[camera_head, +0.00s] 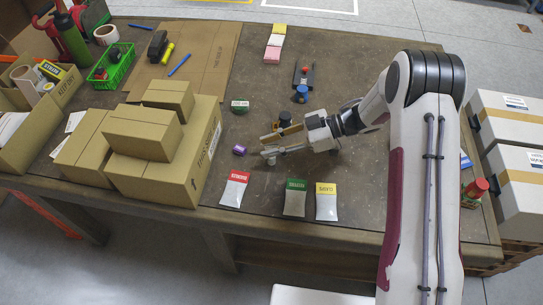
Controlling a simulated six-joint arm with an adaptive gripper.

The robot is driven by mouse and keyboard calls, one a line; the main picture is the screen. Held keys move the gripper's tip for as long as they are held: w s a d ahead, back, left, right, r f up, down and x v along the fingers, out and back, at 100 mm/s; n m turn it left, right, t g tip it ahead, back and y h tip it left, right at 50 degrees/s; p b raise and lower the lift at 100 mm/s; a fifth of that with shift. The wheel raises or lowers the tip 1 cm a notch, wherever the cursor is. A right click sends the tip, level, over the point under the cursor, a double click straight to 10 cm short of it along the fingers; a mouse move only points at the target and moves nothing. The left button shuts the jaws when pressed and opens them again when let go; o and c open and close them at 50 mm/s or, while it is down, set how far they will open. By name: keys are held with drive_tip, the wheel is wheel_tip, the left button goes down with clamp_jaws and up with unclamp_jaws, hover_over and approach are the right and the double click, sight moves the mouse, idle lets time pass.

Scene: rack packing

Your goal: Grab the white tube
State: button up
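My gripper (264,146) is low over the middle of the table, its fingers pointing left. The two fingers look apart, but they are small here and I cannot tell whether anything is between them. A small pale piece (271,160) shows just below the fingertips. It may be the white tube or part of the gripper; I cannot tell which. No other white tube stands out clearly. A purple roll-like item (239,149) lies just left of the fingertips, and a dark round item (285,118) is behind the gripper.
Brown cartons (150,150) are stacked at left. Red, green and yellow-topped packets (326,203) lie along the front edge. A small green box (240,106) is behind the purple item. A green basket (112,68) and flat cardboard (200,55) are at back left. White boxes (510,120) stand at right.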

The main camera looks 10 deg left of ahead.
clamp_jaws()
drive_tip(key=shift+r, duration=0.1)
drive_tip(key=shift+r, duration=4.9)
